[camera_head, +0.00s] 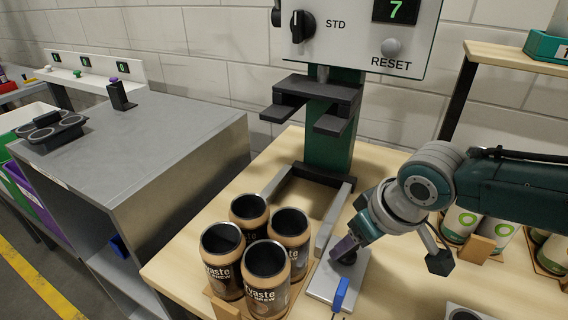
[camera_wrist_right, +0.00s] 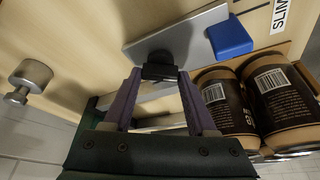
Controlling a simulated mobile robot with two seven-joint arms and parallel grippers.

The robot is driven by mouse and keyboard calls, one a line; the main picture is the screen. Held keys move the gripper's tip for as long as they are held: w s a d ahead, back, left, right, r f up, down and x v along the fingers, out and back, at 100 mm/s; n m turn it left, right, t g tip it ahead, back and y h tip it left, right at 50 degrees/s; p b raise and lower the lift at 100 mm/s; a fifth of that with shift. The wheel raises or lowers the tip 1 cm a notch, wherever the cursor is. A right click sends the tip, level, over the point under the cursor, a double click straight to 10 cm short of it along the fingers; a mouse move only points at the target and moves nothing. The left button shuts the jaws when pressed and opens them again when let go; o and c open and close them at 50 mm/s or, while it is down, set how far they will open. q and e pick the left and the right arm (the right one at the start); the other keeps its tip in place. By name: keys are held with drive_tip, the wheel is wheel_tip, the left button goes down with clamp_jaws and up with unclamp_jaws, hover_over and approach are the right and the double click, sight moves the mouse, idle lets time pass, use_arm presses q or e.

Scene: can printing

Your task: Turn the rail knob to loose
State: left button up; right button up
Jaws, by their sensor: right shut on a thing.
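The black rail knob (camera_head: 348,258) sits on a light metal plate (camera_head: 322,285) at the right of the brown cans in the head view. My right gripper (camera_head: 345,247) is shut on the knob from above. In the right wrist view, the purple fingertips (camera_wrist_right: 159,76) close on the two sides of the dark knob (camera_wrist_right: 158,72). The fingers hide part of the knob, and I cannot read its setting. My left gripper is not in view.
The press (camera_head: 335,150) rises behind. White-green cans (camera_head: 459,225) stand at the right beneath my arm. A grey cabinet (camera_head: 160,125) stands left.

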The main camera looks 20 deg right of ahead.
drive_tip(key=n+b, duration=0.1)
drive_tip(key=n, duration=0.1)
drive_tip(key=n+y+b, duration=0.1)
drive_tip(key=shift+w+d+f+n+g, duration=0.1)
drive_tip(key=shift+f+n+g, duration=0.1)
drive_tip(key=shift+n+g, duration=0.15)
drive_tip(key=n+y+b, duration=0.1)
drive_tip(key=n+b, duration=0.1)
drive_tip(key=n+g+b, duration=0.1)
drive_tip(key=n+b, duration=0.1)
drive_tip(key=shift+d+y+b, duration=0.1)
drive_tip(key=shift+y+b, duration=0.3)
drive_tip(key=shift+r+n+g+y+b, duration=0.1)
drive_tip(key=shift+n+g+y+b, duration=0.3)
drive_tip(key=shift+n+b, duration=1.1)
drive_tip(key=o, duration=1.1)
drive_tip(key=shift+r, duration=0.1)
